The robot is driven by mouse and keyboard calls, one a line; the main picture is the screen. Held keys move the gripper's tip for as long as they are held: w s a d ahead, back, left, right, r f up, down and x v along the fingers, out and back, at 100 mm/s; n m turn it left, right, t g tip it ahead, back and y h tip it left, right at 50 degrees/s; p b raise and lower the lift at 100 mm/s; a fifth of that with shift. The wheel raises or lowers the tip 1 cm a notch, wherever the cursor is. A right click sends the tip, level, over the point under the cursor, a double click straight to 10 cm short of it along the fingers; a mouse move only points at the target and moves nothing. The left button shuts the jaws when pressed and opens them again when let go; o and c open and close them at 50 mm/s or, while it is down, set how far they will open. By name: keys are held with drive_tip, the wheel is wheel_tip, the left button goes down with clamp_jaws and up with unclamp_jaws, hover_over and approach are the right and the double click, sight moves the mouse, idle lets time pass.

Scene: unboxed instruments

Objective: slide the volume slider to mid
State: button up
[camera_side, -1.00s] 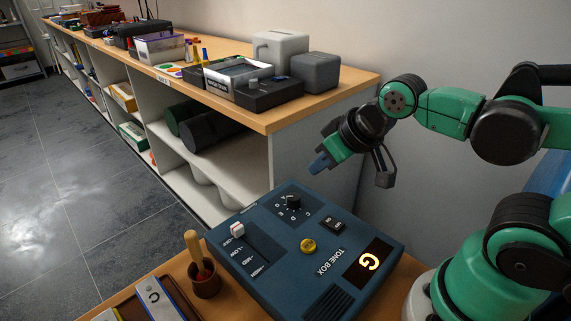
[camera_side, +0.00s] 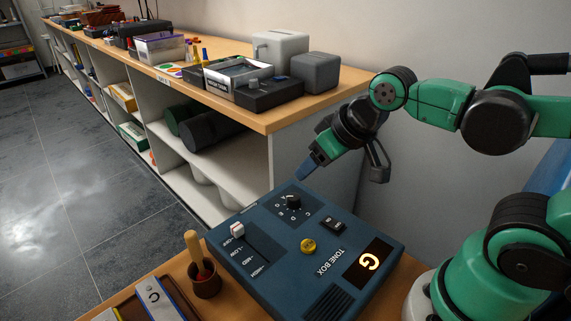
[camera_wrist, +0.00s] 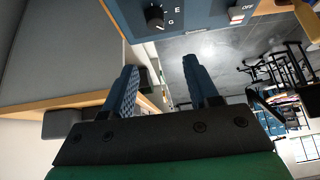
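The blue tone box (camera_side: 285,262) lies on the wooden table. Its volume slider has a white cap (camera_side: 237,229) at the OFF end of a dark slot, with the LOW, MID and further marks running toward the front. The cap also shows at the top of the wrist view (camera_wrist: 236,14), beside the OFF label. My gripper (camera_side: 308,171) is above and behind the box's far edge, to the right of the slider and touching nothing. In the wrist view my gripper (camera_wrist: 164,72) has its two blue fingers apart with nothing between them.
On the box are a black dial (camera_side: 292,202), a yellow button (camera_side: 308,246), a rocker switch (camera_side: 333,224) and a lit G display (camera_side: 369,262). A wooden-handled tool stands in a brown cup (camera_side: 206,284) close to the box's left side. A shelf unit (camera_side: 285,122) stands behind.

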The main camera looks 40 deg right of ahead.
drive_tip(key=w+a+g, duration=0.3)
drive_tip(key=a, duration=0.2)
drive_tip(key=g, duration=0.3)
hover_over(237, 226)
drive_tip(key=f, duration=0.3)
drive_tip(key=shift+d, duration=0.2)
drive_tip(key=shift+a+f+g, duration=0.25)
drive_tip(key=shift+f+g, duration=0.05)
drive_tip(key=shift+f, duration=2.7)
clamp_jaws()
